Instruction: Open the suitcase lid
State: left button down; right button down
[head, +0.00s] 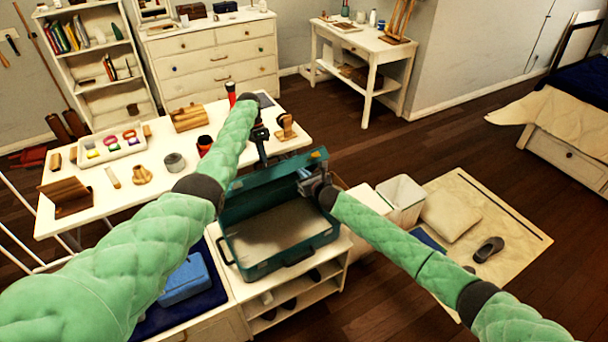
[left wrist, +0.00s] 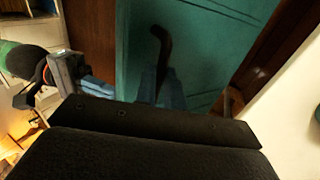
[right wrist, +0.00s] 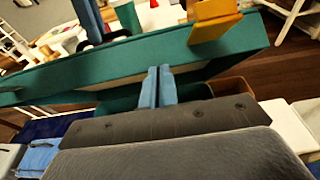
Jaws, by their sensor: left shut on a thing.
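The teal suitcase (head: 285,262) stands on a white shelf unit with its lid (head: 232,200) raised at the back and its pale interior (head: 275,230) exposed. My left gripper (head: 262,158) is at the far side of the lid. In the left wrist view its blue fingers (left wrist: 160,88) are shut on a dark curved handle (left wrist: 162,42) against the teal panel. My right gripper (head: 308,183) is by the lid's right end. In the right wrist view its blue fingers (right wrist: 158,85) are together with nothing visible between them, in front of the teal lid (right wrist: 120,62) and its yellow corner piece (right wrist: 212,25).
A white table (head: 100,205) with small items stands behind and left. A blue box (head: 185,280) lies left of the suitcase. A white bin (head: 403,195) and a cushion (head: 450,212) are to the right. Bare floor (head: 400,150) lies behind the bin.

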pick_arm(q)
jog(key=c, duration=1.8)
grip_release()
jog(key=shift+s+f, duration=0.25)
jog(key=shift+f, duration=0.25)
jog(key=o, duration=0.3)
jog(key=shift+w+a, duration=0.1)
jog(key=shift+w, duration=0.1)
jog(key=shift+r, duration=0.1)
jog(key=shift+r, duration=0.2)
